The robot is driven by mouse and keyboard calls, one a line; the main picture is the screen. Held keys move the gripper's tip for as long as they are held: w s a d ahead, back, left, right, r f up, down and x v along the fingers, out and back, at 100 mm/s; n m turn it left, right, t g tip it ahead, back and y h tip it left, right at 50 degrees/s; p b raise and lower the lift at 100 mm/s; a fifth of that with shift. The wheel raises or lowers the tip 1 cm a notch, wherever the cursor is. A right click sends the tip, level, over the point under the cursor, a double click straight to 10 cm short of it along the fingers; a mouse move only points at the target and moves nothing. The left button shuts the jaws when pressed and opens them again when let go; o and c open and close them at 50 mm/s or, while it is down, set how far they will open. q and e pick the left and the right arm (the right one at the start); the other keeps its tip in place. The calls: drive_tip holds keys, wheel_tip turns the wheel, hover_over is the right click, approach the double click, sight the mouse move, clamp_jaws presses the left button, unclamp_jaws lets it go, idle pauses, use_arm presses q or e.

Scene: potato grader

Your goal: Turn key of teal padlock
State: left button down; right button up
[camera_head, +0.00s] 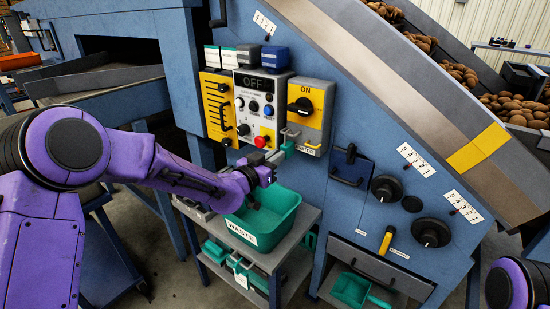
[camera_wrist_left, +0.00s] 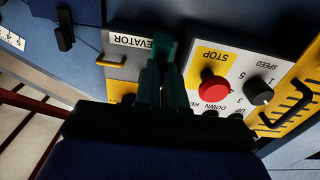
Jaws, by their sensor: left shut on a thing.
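The teal padlock (camera_head: 288,147) hangs at the lower left edge of the yellow and grey ON switch panel (camera_head: 312,122), beside a yellow hasp. My left gripper (camera_head: 275,158) reaches it from the lower left, with its fingertips right at the padlock. In the left wrist view the padlock (camera_wrist_left: 165,48) shows just beyond the dark fingers (camera_wrist_left: 160,85), over the ELEVATOR label. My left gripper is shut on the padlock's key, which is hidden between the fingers. My right arm shows only as a purple part at the lower right; its gripper is out of view.
A red stop button (camera_head: 262,141) is close to the left of the gripper; it also shows in the left wrist view (camera_wrist_left: 213,88). A teal WASTE bin (camera_head: 270,232) stands on a grey cart below. Black handles and knobs (camera_head: 386,187) are to the right.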

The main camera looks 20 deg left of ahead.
use_arm(q)
drive_tip(key=shift+n, duration=0.3)
drive_tip(key=n+p, duration=0.1)
drive_tip(key=n, duration=1)
drive_tip(key=n+p, duration=0.1)
drive_tip(key=n, duration=0.5)
drive_tip(key=shift+a+f+p, duration=0.25)
drive_tip(key=shift+p, duration=0.1)
drive_tip(key=shift+n, duration=0.3)
drive_tip(key=c, duration=1.2)
unclamp_jaws()
